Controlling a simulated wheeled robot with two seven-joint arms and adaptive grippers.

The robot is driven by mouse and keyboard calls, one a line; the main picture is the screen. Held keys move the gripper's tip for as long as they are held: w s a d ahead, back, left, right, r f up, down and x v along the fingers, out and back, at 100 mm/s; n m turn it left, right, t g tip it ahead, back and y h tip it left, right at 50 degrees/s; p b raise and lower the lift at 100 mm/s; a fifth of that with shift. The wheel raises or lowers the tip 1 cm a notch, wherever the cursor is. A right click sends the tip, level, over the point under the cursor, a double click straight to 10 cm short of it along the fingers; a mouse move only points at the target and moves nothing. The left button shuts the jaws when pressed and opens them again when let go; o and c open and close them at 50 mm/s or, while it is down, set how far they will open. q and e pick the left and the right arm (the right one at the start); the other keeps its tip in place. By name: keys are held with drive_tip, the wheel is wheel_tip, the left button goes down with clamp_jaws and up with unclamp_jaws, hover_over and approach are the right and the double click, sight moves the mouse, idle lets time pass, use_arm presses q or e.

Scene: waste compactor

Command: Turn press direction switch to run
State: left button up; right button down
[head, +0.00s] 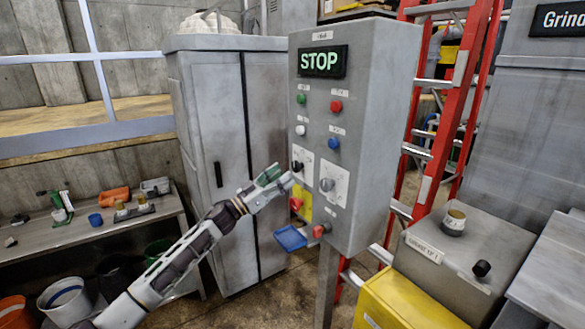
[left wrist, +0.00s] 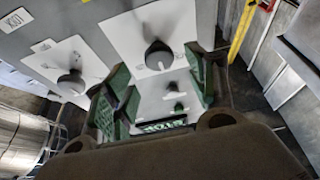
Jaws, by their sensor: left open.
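The grey control box (head: 375,120) carries two rotary switches on white plates: one with a black knob (head: 297,166) and one with a grey knob (head: 327,184). Their labels are too small to read, so I cannot tell which sets press direction. My left gripper (head: 283,178) is open and empty, just left of and slightly below the black knob. In the left wrist view, one dark knob (left wrist: 158,56) lies ahead between the green fingers. The other knob (left wrist: 71,83) sits further left, outside them. Contact is not clear. My right gripper is not in view.
A lit green STOP display (head: 322,62) tops the panel, above several coloured buttons. A red button (head: 296,204) on a yellow plate and a blue tray (head: 290,238) sit below the switches. A grey cabinet (head: 205,110) stands left, a red ladder (head: 455,100) right.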

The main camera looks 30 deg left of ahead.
sight(294, 167)
use_arm(q)
drive_tip(key=shift+p+x, duration=0.55)
drive_tip(key=shift+x, duration=2.05)
drive_tip(key=shift+c, duration=0.2)
drive_tip(key=c, duration=0.9)
